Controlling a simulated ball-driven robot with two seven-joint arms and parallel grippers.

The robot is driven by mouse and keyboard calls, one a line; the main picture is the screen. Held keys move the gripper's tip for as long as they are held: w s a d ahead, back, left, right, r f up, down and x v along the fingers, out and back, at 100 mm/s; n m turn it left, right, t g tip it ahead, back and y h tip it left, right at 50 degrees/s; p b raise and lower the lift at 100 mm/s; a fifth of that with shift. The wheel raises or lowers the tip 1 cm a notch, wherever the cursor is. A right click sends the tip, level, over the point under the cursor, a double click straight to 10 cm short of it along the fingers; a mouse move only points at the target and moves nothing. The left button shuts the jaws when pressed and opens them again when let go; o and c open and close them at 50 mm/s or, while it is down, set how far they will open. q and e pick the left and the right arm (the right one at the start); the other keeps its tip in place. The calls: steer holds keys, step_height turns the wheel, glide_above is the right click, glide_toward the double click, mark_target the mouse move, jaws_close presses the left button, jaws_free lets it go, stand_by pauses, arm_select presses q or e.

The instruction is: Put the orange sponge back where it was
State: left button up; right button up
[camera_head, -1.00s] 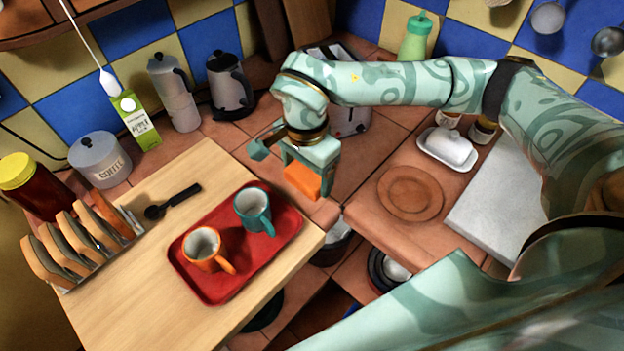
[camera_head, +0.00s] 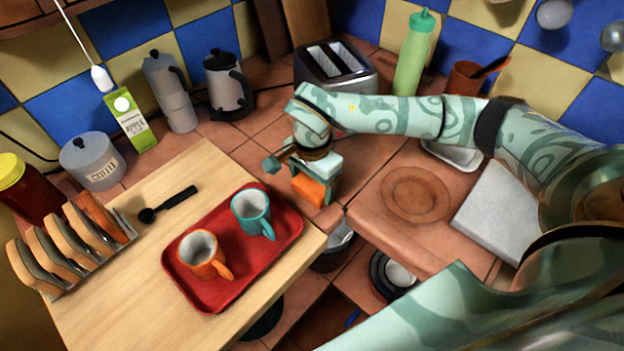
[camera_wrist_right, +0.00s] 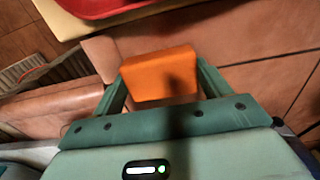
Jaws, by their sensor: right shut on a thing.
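The orange sponge (camera_head: 310,189) is held between the fingers of my right gripper (camera_head: 314,185), over the tiled counter just right of the red tray. In the right wrist view the sponge (camera_wrist_right: 160,74) sits squarely between both fingers, with brown tiles around it. I cannot tell whether its underside touches the tiles. My left gripper does not show; a patterned arm crosses the lower right of the head view.
A red tray (camera_head: 188,283) with an orange mug (camera_head: 200,262) and a teal mug (camera_head: 247,208) lies on the wooden board (camera_head: 130,290). A toaster (camera_head: 335,75) and green bottle (camera_head: 412,60) stand behind. A round brown board (camera_head: 415,195) lies to the right.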

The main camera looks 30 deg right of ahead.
mark_target(312, 184)
steer(key=o, duration=0.9)
step_height(312, 184, up, 12)
steer(key=p, duration=0.3)
steer(key=shift+r, duration=0.15)
